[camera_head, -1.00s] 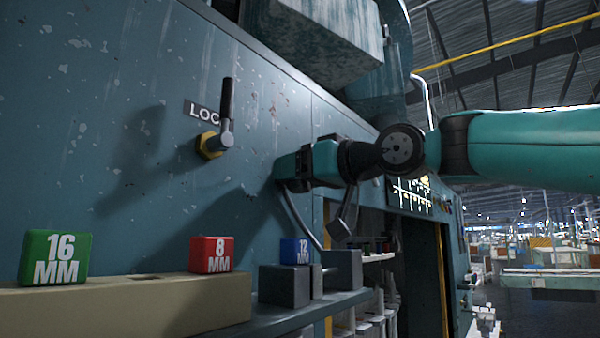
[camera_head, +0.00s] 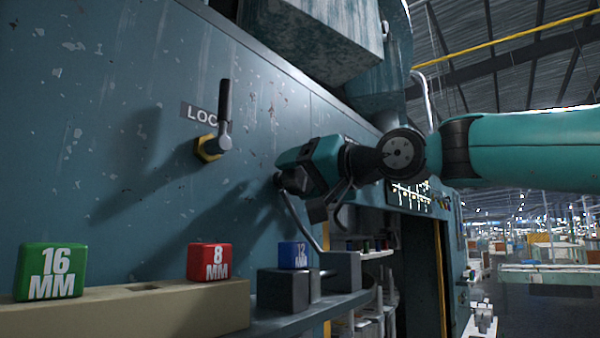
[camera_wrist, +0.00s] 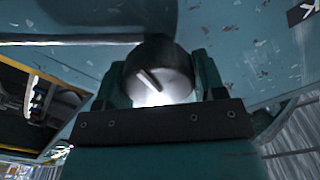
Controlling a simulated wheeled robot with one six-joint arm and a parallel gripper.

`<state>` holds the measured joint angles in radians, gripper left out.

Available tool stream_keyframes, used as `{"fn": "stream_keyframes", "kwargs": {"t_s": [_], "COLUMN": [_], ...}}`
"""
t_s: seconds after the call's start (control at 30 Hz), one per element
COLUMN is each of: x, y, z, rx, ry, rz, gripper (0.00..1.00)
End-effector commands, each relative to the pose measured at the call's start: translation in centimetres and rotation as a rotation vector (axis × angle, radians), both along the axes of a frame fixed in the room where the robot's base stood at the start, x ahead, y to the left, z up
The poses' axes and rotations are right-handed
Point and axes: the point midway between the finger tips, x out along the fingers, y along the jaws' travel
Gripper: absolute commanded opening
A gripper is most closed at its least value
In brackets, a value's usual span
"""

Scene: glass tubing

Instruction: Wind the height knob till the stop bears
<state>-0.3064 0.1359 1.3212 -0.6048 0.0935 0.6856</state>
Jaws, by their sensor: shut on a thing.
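In the wrist view a dark round knob (camera_wrist: 160,72) with a pale line across its face sits between the two jaws of my gripper (camera_wrist: 158,88). My gripper is shut on this knob. In the head view my gripper (camera_head: 288,180) reaches the blue-green machine panel, and its own body hides the knob. A blue block marked 12 (camera_head: 295,255) sits by dark grey blocks (camera_head: 283,290) on the ledge below my gripper. I cannot make out whether a stop bears on anything.
A lock lever (camera_head: 225,115) with a black handle stands upright on the panel, left of my gripper. A green 16 MM block (camera_head: 50,272) and a red 8 MM block (camera_head: 209,262) sit on a beige rail (camera_head: 120,312). A grey housing (camera_head: 315,35) overhangs above.

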Motion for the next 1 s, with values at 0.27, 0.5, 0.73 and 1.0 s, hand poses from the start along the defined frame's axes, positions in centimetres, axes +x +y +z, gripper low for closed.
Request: {"fn": "stream_keyframes", "kwargs": {"t_s": [0.27,0.5,0.73,1.0], "x": [-0.04,-0.04,-0.04,0.0], "y": [0.02,0.02,0.02,-0.03], "z": [-0.03,-0.07,-0.07,-0.05], "rx": [0.043,0.048,0.047,0.047], "ry": [0.055,0.063,0.062,0.061], "rz": [0.003,0.002,0.002,0.001], "gripper": [0.4,0.4,0.73,0.86]}}
